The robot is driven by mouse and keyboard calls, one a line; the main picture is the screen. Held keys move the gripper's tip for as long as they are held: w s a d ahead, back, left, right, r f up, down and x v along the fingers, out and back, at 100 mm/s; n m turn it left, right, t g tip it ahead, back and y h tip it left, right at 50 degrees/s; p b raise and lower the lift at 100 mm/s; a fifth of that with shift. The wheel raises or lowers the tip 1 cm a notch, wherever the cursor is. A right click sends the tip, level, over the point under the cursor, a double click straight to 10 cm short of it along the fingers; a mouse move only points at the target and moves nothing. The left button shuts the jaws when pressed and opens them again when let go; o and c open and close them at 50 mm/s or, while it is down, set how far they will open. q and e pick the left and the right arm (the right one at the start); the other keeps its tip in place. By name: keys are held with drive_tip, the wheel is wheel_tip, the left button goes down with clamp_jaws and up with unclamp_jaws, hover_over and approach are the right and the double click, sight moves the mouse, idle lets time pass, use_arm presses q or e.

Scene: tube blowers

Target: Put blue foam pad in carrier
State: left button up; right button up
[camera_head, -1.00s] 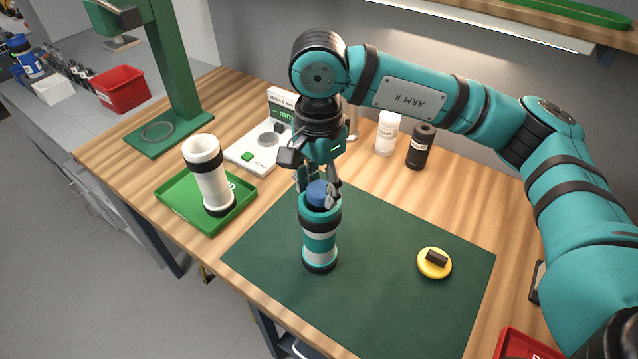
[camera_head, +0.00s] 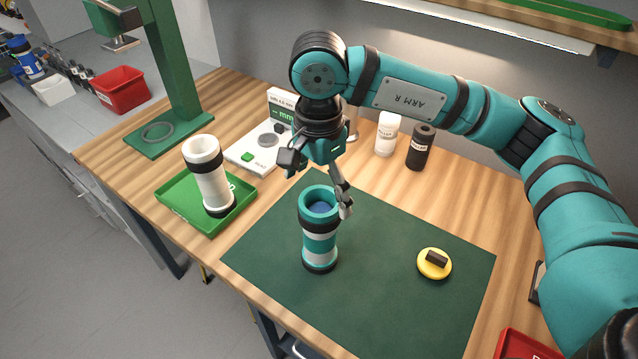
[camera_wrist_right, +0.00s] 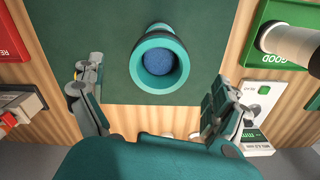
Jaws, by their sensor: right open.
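The carrier (camera_head: 319,243) is a teal and white cylinder with black bands, standing upright on the dark green mat. The blue foam pad (camera_head: 320,208) lies inside its open top, below the rim; it also shows within the teal ring in the right wrist view (camera_wrist_right: 160,62). My right gripper (camera_head: 322,190) is open and empty at the carrier's mouth, with a finger showing just right of the rim. In the right wrist view its fingers (camera_wrist_right: 150,92) are spread wide on both sides, clear of the carrier. My left gripper is not in view.
A yellow disc with a dark block (camera_head: 434,264) lies on the mat's right. A green tray (camera_head: 176,204) holds a white tube (camera_head: 208,172) at left. A white gauge (camera_head: 250,152), a white bottle (camera_head: 387,134) and a black bottle (camera_head: 421,147) stand behind. The mat's front is clear.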

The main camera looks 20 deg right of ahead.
idle(0.6)
wheel_tip(320, 180, up, 12)
idle(0.5)
drive_tip(key=shift+f, duration=0.1)
idle(0.4)
